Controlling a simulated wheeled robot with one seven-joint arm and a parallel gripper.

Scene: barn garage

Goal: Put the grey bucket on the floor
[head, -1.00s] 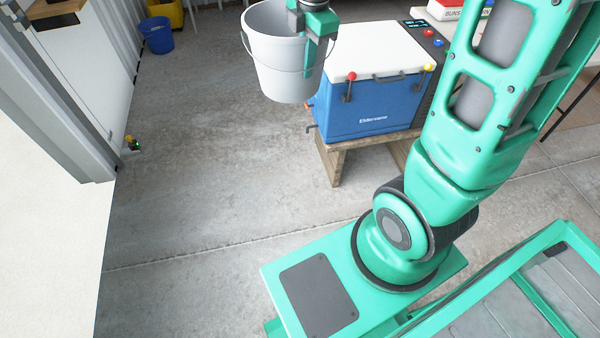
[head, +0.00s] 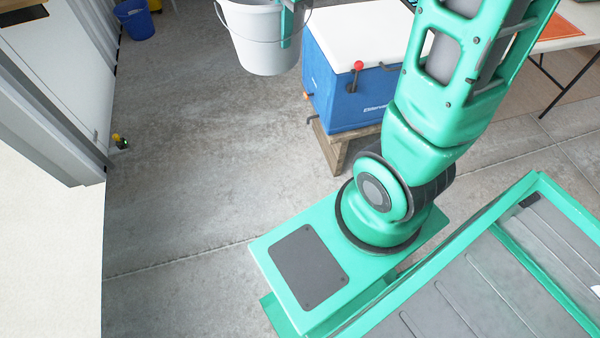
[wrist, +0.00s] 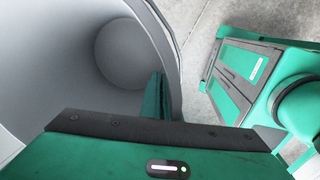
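The grey bucket (head: 265,38) hangs upright in the air at the top of the head view, its rim cut off by the frame edge. My gripper (head: 290,22) is at the bucket's right side, with one green finger showing on the outside of the wall. In the wrist view I look down into the empty bucket (wrist: 65,60), with a finger (wrist: 155,97) at its wall. The gripper appears shut on the wall near the rim. The concrete floor (head: 200,180) lies below the bucket, clear of it.
A blue cooler (head: 350,95) with a white lid stands on a wooden stand (head: 335,150) right of the bucket. A blue bucket (head: 135,20) stands at the far left. A small object (head: 119,142) lies by the door at left. The floor between is open.

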